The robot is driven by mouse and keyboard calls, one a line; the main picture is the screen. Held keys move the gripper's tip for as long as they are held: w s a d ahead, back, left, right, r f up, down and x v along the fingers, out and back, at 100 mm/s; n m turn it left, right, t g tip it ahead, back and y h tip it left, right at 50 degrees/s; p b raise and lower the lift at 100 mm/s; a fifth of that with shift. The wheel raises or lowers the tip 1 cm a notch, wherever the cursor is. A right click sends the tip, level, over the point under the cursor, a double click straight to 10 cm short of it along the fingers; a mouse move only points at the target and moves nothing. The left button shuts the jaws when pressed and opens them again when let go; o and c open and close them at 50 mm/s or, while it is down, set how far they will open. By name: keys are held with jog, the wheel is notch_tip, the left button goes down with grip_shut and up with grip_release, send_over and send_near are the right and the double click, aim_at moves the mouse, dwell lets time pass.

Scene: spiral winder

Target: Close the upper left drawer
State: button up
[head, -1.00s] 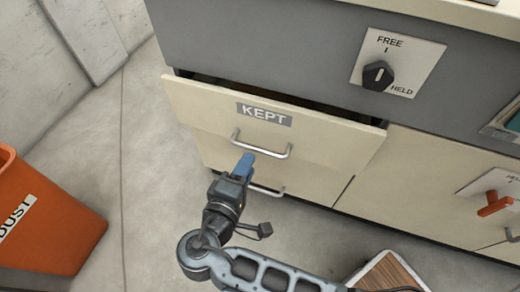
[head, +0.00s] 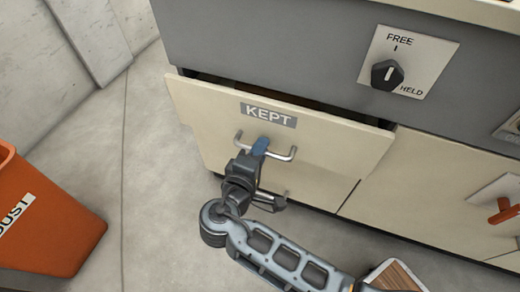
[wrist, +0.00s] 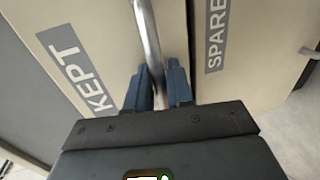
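The upper left drawer (head: 210,112), cream with a KEPT label (head: 268,115), stands partly open, and a dark gap shows behind its front's top edge. Its metal bar handle (head: 285,156) is below the label. My gripper (head: 259,147) is at the handle's middle. In the wrist view the handle (wrist: 147,35) runs between the two blue fingers of my gripper (wrist: 158,85), with almost no gap on either side, so they appear shut on it. The drawer front also shows in the wrist view (wrist: 95,40).
A lower drawer labelled SPARE (wrist: 217,35) is beneath. A black knob (head: 387,74) on the grey panel points up towards FREE. A red-orange handle (head: 504,211) is at the right. An orange dust bin (head: 45,225) stands left. A wooden-topped item (head: 393,277) is at the bottom.

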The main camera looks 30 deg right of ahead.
grip_shut()
jog(key=shift+r+p+x, duration=0.2)
jog(key=shift+x, duration=0.75)
jog(key=shift+r+p+x, duration=0.15)
jog(key=shift+r+x, duration=0.05)
jog(key=shift+x, duration=0.8)
jog(key=shift+d, duration=0.1)
jog(key=shift+o, duration=1.5)
grip_release()
jog(key=shift+w, duration=0.1)
jog(key=p+v, duration=0.2)
jog(key=v, duration=0.6)
